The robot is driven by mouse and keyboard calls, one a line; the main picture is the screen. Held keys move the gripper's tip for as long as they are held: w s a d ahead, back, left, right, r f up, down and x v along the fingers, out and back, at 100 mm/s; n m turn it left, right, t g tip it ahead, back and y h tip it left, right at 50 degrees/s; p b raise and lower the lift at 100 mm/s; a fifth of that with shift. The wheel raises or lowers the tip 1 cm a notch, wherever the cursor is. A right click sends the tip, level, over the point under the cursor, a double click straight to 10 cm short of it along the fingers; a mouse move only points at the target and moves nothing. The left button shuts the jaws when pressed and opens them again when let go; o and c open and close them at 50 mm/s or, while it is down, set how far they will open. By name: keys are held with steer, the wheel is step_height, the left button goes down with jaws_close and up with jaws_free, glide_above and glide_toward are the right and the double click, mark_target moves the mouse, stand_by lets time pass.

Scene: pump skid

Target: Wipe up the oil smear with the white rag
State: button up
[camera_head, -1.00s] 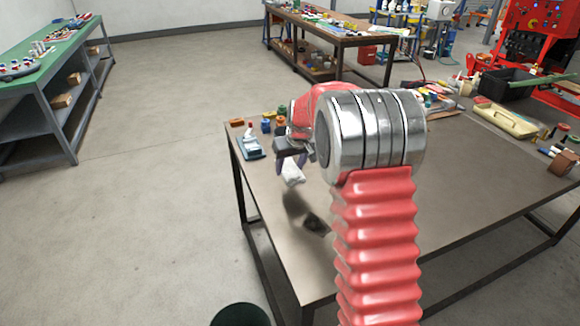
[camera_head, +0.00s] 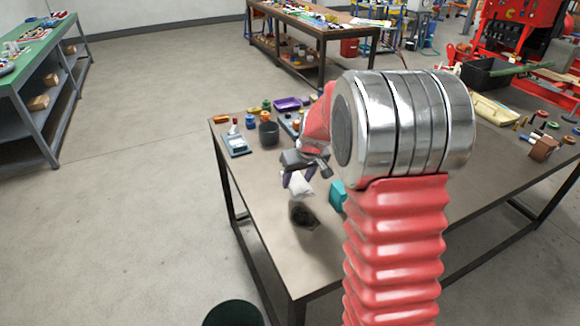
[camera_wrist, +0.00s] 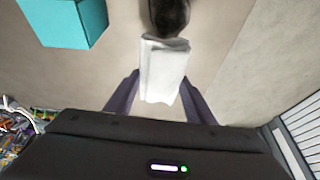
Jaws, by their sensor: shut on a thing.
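The white rag (camera_head: 301,187) is held in my gripper (camera_head: 299,180), which is shut on it. In the wrist view the folded rag (camera_wrist: 163,68) sticks out between the two dark fingers. The oil smear (camera_head: 304,214) is a dark patch on the brown table, just in front of the rag in the head view. In the wrist view a dark patch (camera_wrist: 170,14) shows at the top edge, beyond the rag's far end and partly cut off. The rag appears held above the table; exact clearance is unclear.
A teal block (camera_head: 337,195) stands on the table (camera_head: 270,245) close right of the smear. A blue-white device (camera_head: 236,145), a dark cup (camera_head: 268,133) and a purple tray (camera_head: 287,104) stand further back. A dark bin (camera_head: 235,314) is on the floor. The table's front left is clear.

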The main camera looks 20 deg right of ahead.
steer(key=shift+s+f, duration=0.5)
steer(key=shift+f, duration=0.1)
steer(key=shift+r, duration=0.1)
